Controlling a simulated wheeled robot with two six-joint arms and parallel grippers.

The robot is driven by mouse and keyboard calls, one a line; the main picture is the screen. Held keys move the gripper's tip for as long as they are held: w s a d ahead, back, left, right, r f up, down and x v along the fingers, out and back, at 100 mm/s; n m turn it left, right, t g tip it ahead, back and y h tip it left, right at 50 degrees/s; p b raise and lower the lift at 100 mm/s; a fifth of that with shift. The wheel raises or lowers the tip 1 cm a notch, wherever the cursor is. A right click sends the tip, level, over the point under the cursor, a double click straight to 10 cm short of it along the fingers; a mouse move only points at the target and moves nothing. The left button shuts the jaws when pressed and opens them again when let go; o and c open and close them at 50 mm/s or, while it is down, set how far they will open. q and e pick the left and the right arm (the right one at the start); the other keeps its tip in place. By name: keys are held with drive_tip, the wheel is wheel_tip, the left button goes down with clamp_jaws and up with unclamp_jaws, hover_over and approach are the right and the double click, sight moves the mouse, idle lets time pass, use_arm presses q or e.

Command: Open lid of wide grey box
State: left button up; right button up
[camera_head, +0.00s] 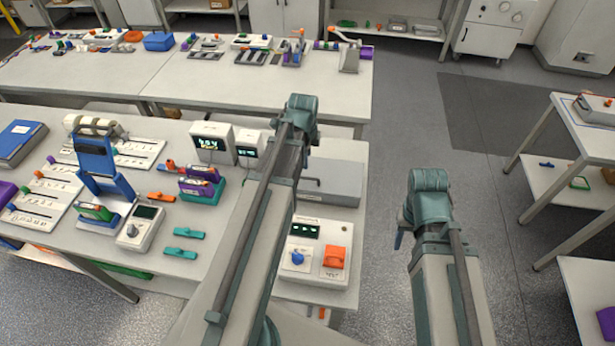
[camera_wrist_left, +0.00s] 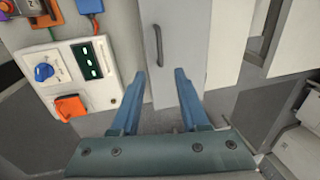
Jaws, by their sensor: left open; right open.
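The wide grey box (camera_head: 338,173) stands on the right end of the near bench, its lid looking flat and shut. A dark bar handle (camera_head: 311,182) is on it. In the left wrist view the grey lid (camera_wrist_left: 180,70) carries the handle (camera_wrist_left: 158,45), ahead of my left gripper (camera_wrist_left: 160,88).
A white control unit with a blue knob and orange switch (camera_head: 318,252) stands in front of the box. Two small display units (camera_head: 213,143) stand to its left. A blue stand (camera_head: 95,160) and several small parts lie further left. The floor right of the bench is clear.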

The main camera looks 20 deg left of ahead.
sight(308, 178)
use_arm(q)
drive_tip(key=f+b, duration=0.3)
drive_tip(key=f, duration=0.1)
drive_tip(key=w+f+b, duration=0.1)
drive_tip(key=f+b, duration=0.2)
drive_tip(key=b, duration=0.1)
drive_tip(key=w+f+b, duration=0.1)
drive_tip(key=f+b, duration=0.2)
drive_tip(key=f, duration=0.1)
drive_tip(key=shift+w+a+f+b, duration=0.1)
drive_tip(key=shift+a+f+b, duration=0.15)
drive_tip(key=shift+f+b, duration=0.15)
drive_tip(key=shift+r, duration=0.1)
clamp_jaws()
idle(0.7)
